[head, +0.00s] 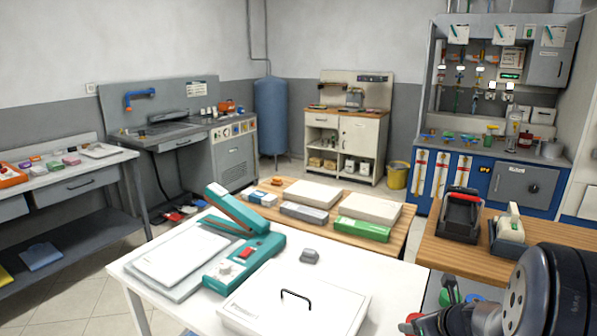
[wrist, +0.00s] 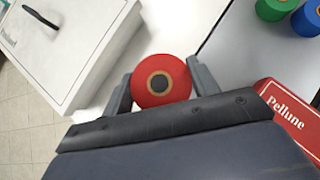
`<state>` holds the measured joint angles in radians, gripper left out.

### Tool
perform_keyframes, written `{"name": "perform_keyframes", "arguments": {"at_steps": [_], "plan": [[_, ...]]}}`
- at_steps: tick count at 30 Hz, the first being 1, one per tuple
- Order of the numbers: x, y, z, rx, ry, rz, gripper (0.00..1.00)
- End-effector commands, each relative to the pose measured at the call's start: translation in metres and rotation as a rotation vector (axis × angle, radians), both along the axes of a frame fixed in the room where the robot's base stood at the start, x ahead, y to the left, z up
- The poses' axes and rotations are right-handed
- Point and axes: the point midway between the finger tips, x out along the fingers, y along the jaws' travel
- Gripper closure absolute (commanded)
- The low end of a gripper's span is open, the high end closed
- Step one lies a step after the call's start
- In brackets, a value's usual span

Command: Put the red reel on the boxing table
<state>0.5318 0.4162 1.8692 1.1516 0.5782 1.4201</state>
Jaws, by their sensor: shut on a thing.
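The red reel (wrist: 160,96) is round, with a tan ring and dark centre on its end. In the wrist view it sits between the two fingers of my gripper (wrist: 160,72), which is shut on it. In the head view a small red part of the reel (head: 412,317) shows at the bottom right, beside the white table. No table carries a readable name. A white table (head: 135,285) stands in front, and a wooden-topped table (head: 400,232) with flat boxes stands behind it. I cannot tell which is the boxing table.
A white case with a black handle (wrist: 75,45) lies left of the reel; it also shows in the head view (head: 290,310). A green reel (wrist: 270,8), a blue reel (wrist: 305,22) and a red box (wrist: 290,115) are at right. A teal sealer (head: 245,262) stands on the white table.

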Motion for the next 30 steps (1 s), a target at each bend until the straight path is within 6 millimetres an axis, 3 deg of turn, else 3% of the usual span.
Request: {"name": "perform_keyframes", "arguments": {"at_steps": [1, 9, 15, 22, 30], "plan": [[0.007, 0.018, 0.002, -0.001, 0.000, 0.014, 0.70], [0.032, 0.097, 0.006, 0.004, -0.006, 0.028, 0.70], [0.037, 0.132, 0.008, 0.006, -0.011, 0.030, 0.70], [0.037, 0.140, 0.006, 0.013, -0.015, 0.018, 0.70], [0.028, 0.120, -0.005, 0.029, -0.036, -0.067, 0.70]]}}
